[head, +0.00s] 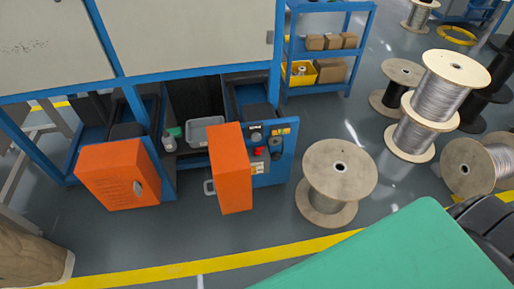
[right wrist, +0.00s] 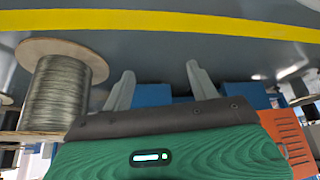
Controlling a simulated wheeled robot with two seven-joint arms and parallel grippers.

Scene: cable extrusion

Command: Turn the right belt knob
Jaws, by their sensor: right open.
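A blue control panel (head: 285,165) stands at the right end of the blue machine in the head view, partly behind an open orange door (head: 232,170). It carries small dark knobs (head: 277,143), a red button (head: 259,151) and a small dial or display (head: 255,133). Which of these is the right belt knob is too small to tell. My right gripper (right wrist: 160,84) shows in the right wrist view with its two grey fingers wide apart and nothing between them. It is well away from the panel. My left gripper is in no view.
A second orange door (head: 118,174) is open to the left. A wooden cable spool (head: 337,182) stands on the floor right of the panel. More spools (head: 441,90) stand farther right. A blue shelf (head: 290,55) holds boxes. Floor before the panel is clear up to a yellow line (head: 190,267).

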